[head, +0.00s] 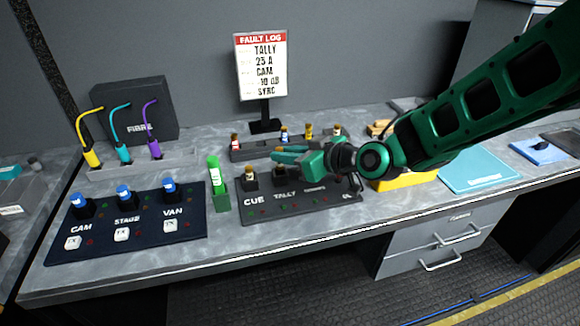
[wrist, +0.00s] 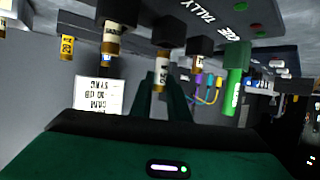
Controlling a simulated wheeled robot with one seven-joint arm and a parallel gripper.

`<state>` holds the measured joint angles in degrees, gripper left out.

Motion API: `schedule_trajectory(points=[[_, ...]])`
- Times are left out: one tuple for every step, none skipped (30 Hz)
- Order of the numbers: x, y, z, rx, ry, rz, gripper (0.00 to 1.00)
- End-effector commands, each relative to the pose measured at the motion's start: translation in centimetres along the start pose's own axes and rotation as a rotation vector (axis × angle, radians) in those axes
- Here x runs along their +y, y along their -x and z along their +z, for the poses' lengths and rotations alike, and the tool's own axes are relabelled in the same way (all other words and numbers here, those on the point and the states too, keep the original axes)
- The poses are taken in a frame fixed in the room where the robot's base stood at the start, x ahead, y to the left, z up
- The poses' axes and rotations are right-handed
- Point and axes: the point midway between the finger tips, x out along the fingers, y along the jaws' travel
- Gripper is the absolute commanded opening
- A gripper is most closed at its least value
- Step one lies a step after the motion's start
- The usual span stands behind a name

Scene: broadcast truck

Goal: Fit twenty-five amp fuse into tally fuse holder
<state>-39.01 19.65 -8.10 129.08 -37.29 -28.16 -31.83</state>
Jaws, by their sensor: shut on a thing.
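My gripper (head: 288,153) is above the dark fuse panel (head: 330,212), near the TALLY label. In the wrist view, which is upside down, its fingers (wrist: 163,92) are shut on a pale-bodied fuse (wrist: 161,76) with brown ends, its label reading like 25 A. The fuse end meets or overlaps the dark tally fuse holder (wrist: 161,53); I cannot tell whether it is seated. The tally holder (head: 281,171) is partly hidden under the gripper in the head view. The CUE holder (head: 250,183), beside it on the left, bears a brown-topped fuse.
A rack (head: 262,149) behind the panel holds several coloured fuses. A green upright tool (head: 219,185) stands left of the panel. The fault log sign (head: 262,65) reads TALLY 25 A. A switch panel (head: 128,222) is at left, a yellow tray (head: 404,181) at right.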

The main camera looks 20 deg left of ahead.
Motion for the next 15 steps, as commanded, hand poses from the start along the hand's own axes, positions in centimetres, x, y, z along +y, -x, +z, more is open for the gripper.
schedule_trajectory(points=[[0.0,-0.2,0.5,-0.002,-0.002,-0.001,0.0],[0.0,-0.3,0.8,-0.002,-0.002,-0.001,0.0],[0.0,-0.5,1.3,-0.003,-0.002,0.0,0.0],[0.0,-0.7,1.7,-0.005,-0.002,0.0,0.0],[0.0,-0.8,2.1,-0.005,-0.003,0.0,0.0],[0.0,-1.1,2.7,-0.005,-0.003,-0.001,0.0],[0.0,-1.2,3.1,-0.007,-0.002,-0.001,0.0],[0.0,-1.3,3.4,-0.008,-0.002,-0.001,0.0],[0.0,-1.4,3.7,-0.008,-0.003,0.0,0.0],[0.0,-1.4,3.8,-0.008,-0.003,0.0,0.0],[0.0,-1.4,3.9,-0.008,-0.002,0.0,0.0],[0.0,-1.4,3.9,-0.009,-0.002,0.0,0.0],[0.0,-1.4,4.0,-0.01,-0.002,0.0,0.0],[0.0,-1.4,4.0,-0.011,-0.003,0.0,0.0],[0.0,-1.4,4.1,-0.013,-0.003,0.0,0.0]])
